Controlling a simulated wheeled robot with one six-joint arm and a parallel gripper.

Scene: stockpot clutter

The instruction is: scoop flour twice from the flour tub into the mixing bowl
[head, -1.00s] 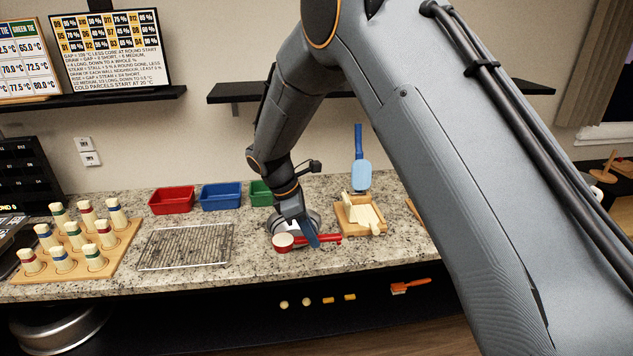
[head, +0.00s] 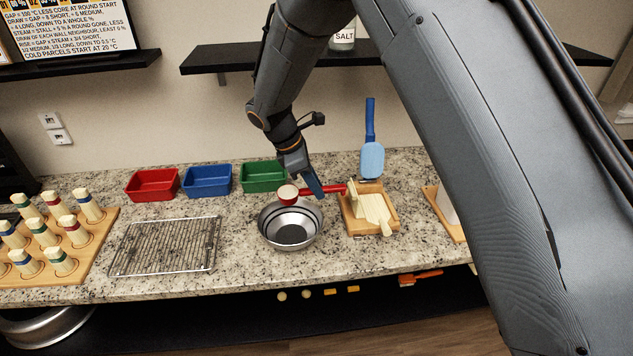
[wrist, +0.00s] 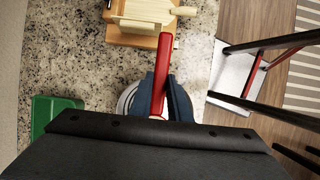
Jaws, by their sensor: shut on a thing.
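My gripper (head: 314,186) is shut on the red handle of a scoop (head: 289,195). The scoop's cup points left, and its top looks filled with something pale. The cup is above the back rim of the metal mixing bowl (head: 291,226). The bowl's visible inside is grey, with no pale heap showing. In the wrist view the blue fingers (wrist: 159,97) pinch the red handle (wrist: 164,62), and part of the bowl rim (wrist: 124,101) shows behind them. I cannot make out the flour tub; my arm hides part of the counter at right.
Red (head: 153,184), blue (head: 208,181) and green (head: 263,176) bins stand at the back. A wire rack (head: 166,246) lies left of the bowl. A wooden tray (head: 386,222) and blue spatula (head: 372,158) are to the right. A peg board (head: 102,232) is far left.

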